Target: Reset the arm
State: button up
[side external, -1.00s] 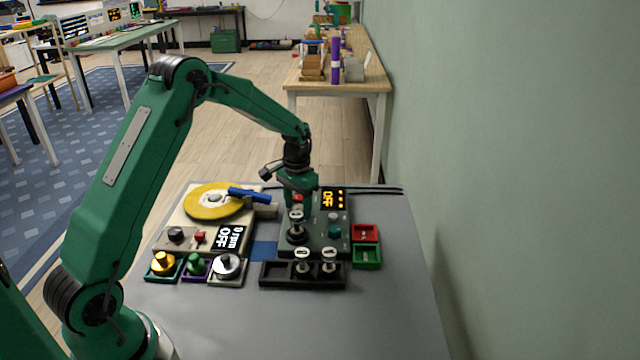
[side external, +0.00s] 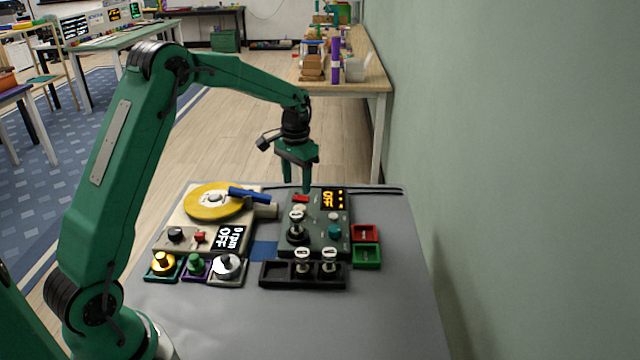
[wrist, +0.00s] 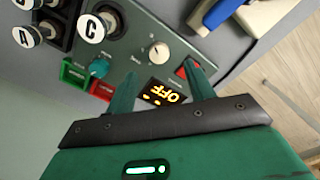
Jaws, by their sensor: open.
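My gripper (side external: 302,188) is open and empty. It points down above the far end of the dark control box (side external: 315,238), apart from it. In the wrist view its two green fingers (wrist: 160,82) spread on either side of the box's display (wrist: 163,92), which reads OFF. A red switch (side external: 300,198) lies on the box just below the fingers; it also shows by one fingertip in the wrist view (wrist: 190,68). A round-topped piece (side external: 296,216) marked with a letter, C in the wrist view (wrist: 93,27), stands upright on the box.
A beige machine with a yellow disc (side external: 213,201) and a blue arm (side external: 249,194) stands left of the box. A black rack (side external: 275,281) holds two lettered pieces in front. Red (side external: 365,233) and green (side external: 368,257) trays lie right. Knobs in small trays (side external: 195,266) stand front left. The table's right front is clear.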

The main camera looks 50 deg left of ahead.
jog(key=shift+r, duration=0.1)
jog(key=s+d+r+t, duration=0.3)
jog(key=s+d+r, duration=0.5)
jog(key=s+r, duration=0.45)
jog(key=s+d+t, duration=0.1)
jog(key=s+d, duration=0.1)
jog(key=s, duration=0.5)
jog(key=s+d+t, duration=0.1)
jog(key=s+d, duration=0.2)
jog(key=s, duration=0.5)
jog(key=shift+s+r+m+t, duration=0.2)
jog(key=shift+r+m+t, duration=0.1)
jog(key=shift+r+t, duration=0.1)
